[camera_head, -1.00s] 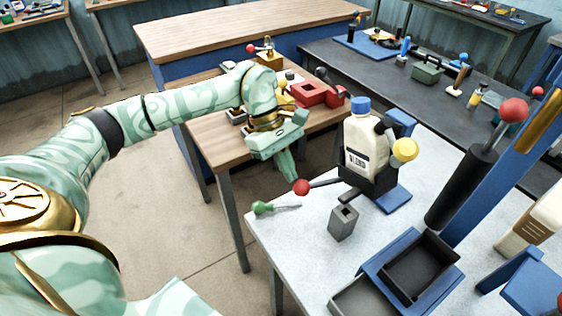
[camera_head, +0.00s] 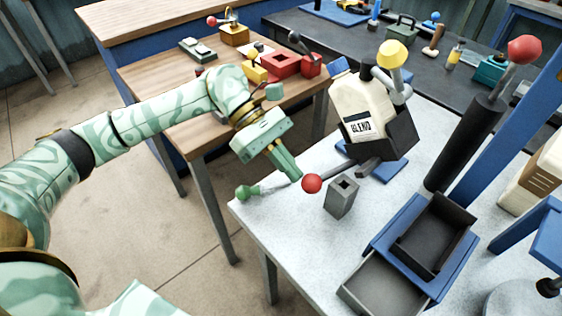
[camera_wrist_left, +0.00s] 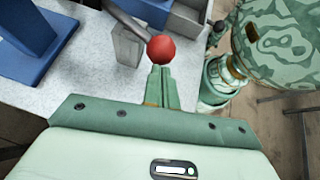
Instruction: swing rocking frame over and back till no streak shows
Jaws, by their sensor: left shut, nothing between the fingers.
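The cream bottle (camera_head: 357,98) with a BLEND label sits in a dark rocking frame (camera_head: 399,135) on a blue stand (camera_head: 384,168). I cannot make out any streak. The frame's lever ends in a red knob (camera_head: 312,183), and a yellow knob (camera_head: 392,55) shows at the top. My left gripper (camera_head: 297,177) is shut and empty, its fingertips right at the red knob; the knob also shows just beyond the fingers (camera_wrist_left: 160,70) in the left wrist view. I cannot tell whether they touch. My right gripper is out of view.
A small grey square holder (camera_head: 342,198) stands beside the knob. A green-handled tool (camera_head: 248,192) lies at the bench's left edge. Dark trays on a blue base (camera_head: 432,236) and a black cylinder with a red-knobbed lever (camera_head: 465,140) stand to the right.

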